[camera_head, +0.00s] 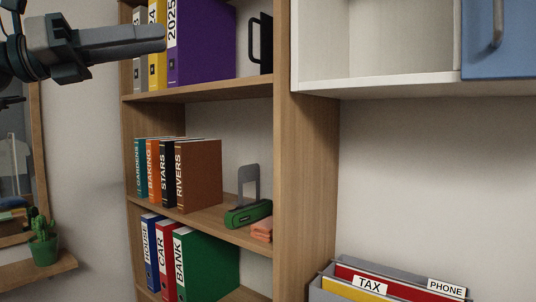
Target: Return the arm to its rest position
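My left gripper (150,39) comes in from the upper left, in front of the upper shelf and the wall. Its fingers point right and show as one dark bar, seen side-on, so I cannot tell whether they are apart. No object shows in it. My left arm runs out of the picture at the left edge. My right gripper is not in view.
A wooden bookcase (307,140) holds binders, books such as the brown RIVERS book (200,175), and a green stapler (248,214). A white cabinet (375,88) hangs upper right. A grey file holder (325,294) stands lower right. A cactus (43,248) sits lower left.

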